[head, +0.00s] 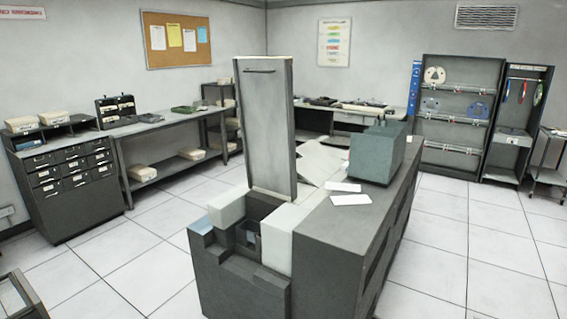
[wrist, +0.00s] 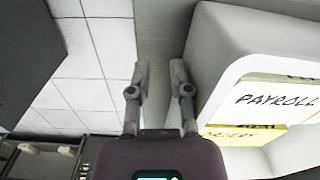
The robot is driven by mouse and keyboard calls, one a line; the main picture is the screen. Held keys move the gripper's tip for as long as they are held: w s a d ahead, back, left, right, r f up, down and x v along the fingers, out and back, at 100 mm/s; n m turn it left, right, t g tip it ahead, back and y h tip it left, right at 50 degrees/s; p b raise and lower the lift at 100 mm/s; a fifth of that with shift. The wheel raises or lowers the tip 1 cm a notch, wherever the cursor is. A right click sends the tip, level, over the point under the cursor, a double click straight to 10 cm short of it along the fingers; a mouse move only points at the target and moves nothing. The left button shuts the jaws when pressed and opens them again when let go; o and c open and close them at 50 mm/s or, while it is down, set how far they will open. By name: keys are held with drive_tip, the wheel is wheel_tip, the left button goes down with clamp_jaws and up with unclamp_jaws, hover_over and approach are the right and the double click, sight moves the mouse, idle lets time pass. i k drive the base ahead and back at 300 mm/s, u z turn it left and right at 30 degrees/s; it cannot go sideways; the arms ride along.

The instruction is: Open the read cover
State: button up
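A grey and dark machine (head: 335,240) stands in the middle of the head view. A tall pale panel (head: 265,130) stands upright on it, with a dark handle bar (head: 260,71) near its top edge. The panel may be the read cover; I cannot tell for sure. White blocks flank a dark recess (head: 250,238) at its foot. My gripper (wrist: 159,70) shows only in the wrist view. Its two fingers are apart with nothing between them.
A teal-grey box (head: 377,152) and loose white cards (head: 350,199) lie on the machine top. A drawer cabinet (head: 72,185) and bench (head: 150,125) line the left wall. Racks (head: 458,120) stand at the back right. Tiled floor (head: 455,225) is clear to the right.

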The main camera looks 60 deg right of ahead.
sight(314, 164)
drive_tip(key=k, duration=1.85)
drive_tip(key=z, duration=2.05)
drive_tip(key=i, duration=0.65)
drive_tip(key=u, duration=0.2)
